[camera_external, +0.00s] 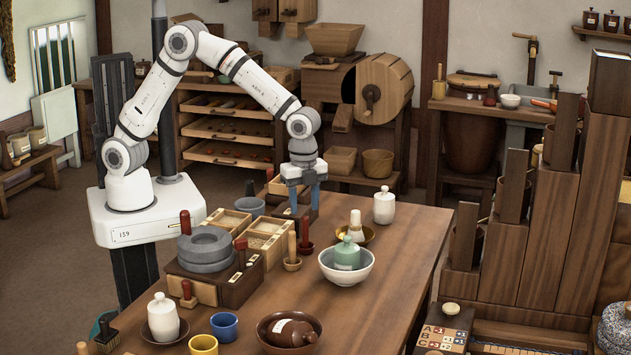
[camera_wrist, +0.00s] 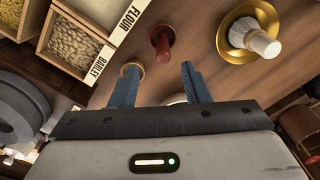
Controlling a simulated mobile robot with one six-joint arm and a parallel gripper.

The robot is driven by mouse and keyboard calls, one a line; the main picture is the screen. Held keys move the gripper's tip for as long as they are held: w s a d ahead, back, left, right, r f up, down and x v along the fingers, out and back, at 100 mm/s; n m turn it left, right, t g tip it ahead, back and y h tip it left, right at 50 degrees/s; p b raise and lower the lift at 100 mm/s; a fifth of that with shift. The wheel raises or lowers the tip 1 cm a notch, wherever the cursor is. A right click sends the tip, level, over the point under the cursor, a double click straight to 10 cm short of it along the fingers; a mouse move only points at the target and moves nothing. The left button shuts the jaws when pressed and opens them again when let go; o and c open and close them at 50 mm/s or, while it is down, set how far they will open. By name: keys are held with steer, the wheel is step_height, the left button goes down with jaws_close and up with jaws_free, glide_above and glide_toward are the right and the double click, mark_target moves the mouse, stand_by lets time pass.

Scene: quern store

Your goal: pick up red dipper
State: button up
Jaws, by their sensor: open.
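A red dipper (camera_external: 306,239) stands upright on the wooden table, beside a pale wooden dipper (camera_external: 292,254). In the wrist view the red dipper (camera_wrist: 161,42) is seen from above, beyond and between the fingertips, and it is apart from them. The pale wooden dipper (camera_wrist: 133,69) shows partly behind the left finger tip. My gripper (camera_external: 304,198) points down above the far part of the table, higher than the dippers. In the wrist view its two blue fingers (camera_wrist: 161,76) are apart with nothing held between them.
Wooden boxes (camera_external: 262,236) of flour and barley stand left of the dippers, with a grey quern (camera_external: 206,250) nearer. A brass bowl with a brush (camera_wrist: 262,42), a white bowl (camera_external: 336,274) with a green jar, and a white jar (camera_external: 384,206) stand right.

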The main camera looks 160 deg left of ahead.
mark_target(305, 227)
steer(key=f, duration=0.7)
steer(key=shift+s+a+f, duration=0.2)
steer(key=shift+s+f, duration=0.05)
steer(key=shift+f, duration=0.15)
jaws_close()
